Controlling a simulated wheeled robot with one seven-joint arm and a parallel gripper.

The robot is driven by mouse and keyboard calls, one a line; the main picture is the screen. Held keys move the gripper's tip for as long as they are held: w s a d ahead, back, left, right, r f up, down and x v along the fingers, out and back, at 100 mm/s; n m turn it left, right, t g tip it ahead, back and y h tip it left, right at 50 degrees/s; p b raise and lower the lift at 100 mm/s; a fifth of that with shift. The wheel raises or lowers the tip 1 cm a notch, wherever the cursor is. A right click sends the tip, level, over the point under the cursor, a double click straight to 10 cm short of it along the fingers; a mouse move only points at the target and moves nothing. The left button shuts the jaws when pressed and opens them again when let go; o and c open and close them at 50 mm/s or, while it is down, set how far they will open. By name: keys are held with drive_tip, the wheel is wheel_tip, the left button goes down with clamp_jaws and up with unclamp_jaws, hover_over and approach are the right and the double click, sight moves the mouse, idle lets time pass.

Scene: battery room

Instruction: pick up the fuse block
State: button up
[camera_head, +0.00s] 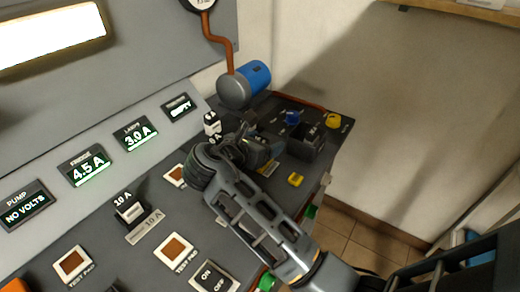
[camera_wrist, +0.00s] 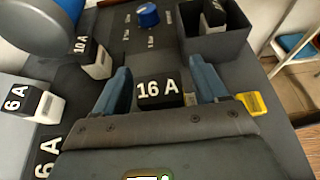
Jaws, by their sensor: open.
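The task's fuse block is not singled out by label. A black block marked 16 A (camera_wrist: 157,91) stands between the two blue-grey fingers of my open gripper (camera_wrist: 162,84) in the wrist view, with visible gaps at the sides. Its lower part is hidden by the gripper body. A black-and-white 10 A block (camera_wrist: 96,60) stands outside the left finger, and a 6 A block (camera_wrist: 38,101) is farther left. In the head view my gripper (camera_head: 252,143) is low over the console's far end, beside a black-and-white block (camera_head: 212,125); the 16 A block is hidden there.
A dark open bin (camera_head: 306,144) is just beyond my gripper; the wrist view shows a block (camera_wrist: 213,14) in it. A blue cylinder (camera_head: 256,74), a blue knob (camera_head: 292,118) and a yellow knob (camera_head: 333,120) are nearby. A yellow piece (camera_head: 296,180) sits near the console edge.

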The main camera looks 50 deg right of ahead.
drive_tip(key=shift+d+f, duration=0.2)
drive_tip(key=shift+d, duration=0.3)
drive_tip(key=c, duration=1.2)
drive_tip(key=shift+r, duration=0.1)
